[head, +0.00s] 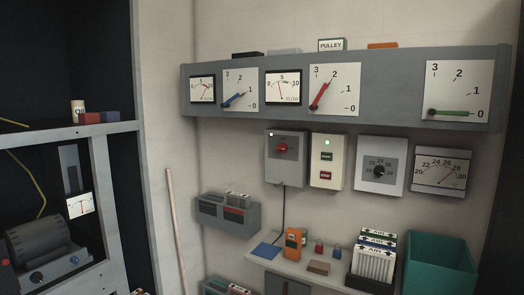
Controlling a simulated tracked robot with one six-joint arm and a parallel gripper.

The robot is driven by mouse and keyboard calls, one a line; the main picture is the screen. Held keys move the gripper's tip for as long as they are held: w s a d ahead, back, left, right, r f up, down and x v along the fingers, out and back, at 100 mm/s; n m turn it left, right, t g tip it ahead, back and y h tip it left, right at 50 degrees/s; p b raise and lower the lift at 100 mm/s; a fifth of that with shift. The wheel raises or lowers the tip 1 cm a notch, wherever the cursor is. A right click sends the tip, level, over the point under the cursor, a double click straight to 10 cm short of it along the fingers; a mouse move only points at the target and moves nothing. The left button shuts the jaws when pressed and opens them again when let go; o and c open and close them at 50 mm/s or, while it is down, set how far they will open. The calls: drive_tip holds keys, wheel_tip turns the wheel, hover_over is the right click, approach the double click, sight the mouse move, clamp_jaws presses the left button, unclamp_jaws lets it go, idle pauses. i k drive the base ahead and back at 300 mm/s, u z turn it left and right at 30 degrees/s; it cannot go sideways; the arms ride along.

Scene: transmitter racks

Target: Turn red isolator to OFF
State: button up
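A small light shows at the box's upper left. A larger red handle (320,95) is on a white dial plate above, marked 0 to 3, and points up and right toward 2. No OFF label is readable on either. My gripper is not in view.
A blue handle (238,99) points near 1; a green handle (450,112) points to 0. A cream button box (327,162), a dial box (380,168) and a meter (441,171) hang nearby. A cluttered ledge (335,272) and a teal bin (439,264) stand below.

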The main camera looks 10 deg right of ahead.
sight(282, 147)
drive_tip(key=u, duration=1.35)
drive_tip(key=i, duration=2.4)
drive_tip(key=z, duration=0.85)
